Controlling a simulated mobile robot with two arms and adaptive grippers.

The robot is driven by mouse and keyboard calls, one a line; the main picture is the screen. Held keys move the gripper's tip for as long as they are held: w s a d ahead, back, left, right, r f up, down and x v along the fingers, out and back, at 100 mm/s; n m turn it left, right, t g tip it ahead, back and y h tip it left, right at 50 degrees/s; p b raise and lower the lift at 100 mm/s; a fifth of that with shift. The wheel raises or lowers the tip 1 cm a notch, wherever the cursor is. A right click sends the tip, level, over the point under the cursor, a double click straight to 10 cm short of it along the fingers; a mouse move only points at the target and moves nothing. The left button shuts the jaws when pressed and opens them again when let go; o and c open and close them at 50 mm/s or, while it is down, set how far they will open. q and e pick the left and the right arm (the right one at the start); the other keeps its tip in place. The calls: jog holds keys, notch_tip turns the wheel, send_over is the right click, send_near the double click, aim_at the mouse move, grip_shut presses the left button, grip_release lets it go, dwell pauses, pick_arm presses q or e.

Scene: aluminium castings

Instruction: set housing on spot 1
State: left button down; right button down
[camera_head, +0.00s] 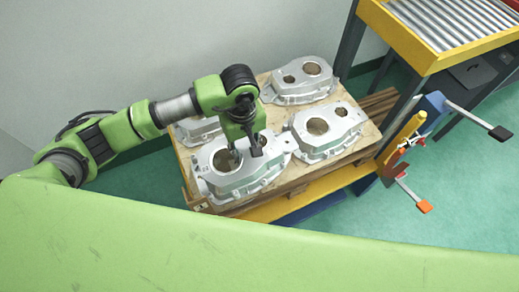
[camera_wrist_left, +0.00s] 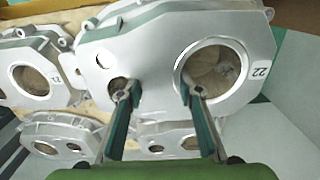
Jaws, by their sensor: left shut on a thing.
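Several silver cast housings sit on a wooden pallet (camera_head: 283,190) in the head view. My left gripper (camera_head: 246,152) reaches down over the front-left housing (camera_head: 225,183). In the left wrist view my left gripper (camera_wrist_left: 160,93) has one finger in the small hole and one in the large hole of this housing (camera_wrist_left: 150,45), shut on the web between them. The housing bears "22" marks. Whether it rests on the pallet or hangs slightly above it, I cannot tell. My right gripper is not in view. No marked spot 1 shows that I can identify.
Other housings stand close by: back right (camera_head: 303,82), front right (camera_head: 327,132), and one partly hidden behind my arm (camera_head: 196,130). A yellow-framed roller conveyor (camera_head: 450,30) is at top right. A blue and yellow stand with levers (camera_head: 410,130) is right of the pallet. Green floor (camera_head: 470,200) is free at right.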

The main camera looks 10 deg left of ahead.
aim_at(240, 145)
pick_arm(q)
jog(key=shift+w+a+f+b, duration=0.3)
jog(key=shift+a+f, duration=0.15)
jog(key=shift+f, duration=0.15)
jog(key=shift+w+a+f+b, duration=0.25)
jog(key=shift+a+f, duration=0.2)
jog(key=shift+f, duration=0.15)
jog(key=f, duration=0.1)
jog(key=a+f+b, duration=0.1)
jog(key=f, duration=0.1)
jog(key=shift+w+f+b, duration=0.1)
jog(key=shift+f+b, duration=0.15)
jog(key=shift+b, duration=0.05)
jog(key=shift+w+f, duration=0.1)
jog(key=shift+f, duration=0.2)
jog(key=c, duration=1.4)
grip_release()
jog(key=shift+f, duration=0.1)
jog(key=shift+c, duration=0.2)
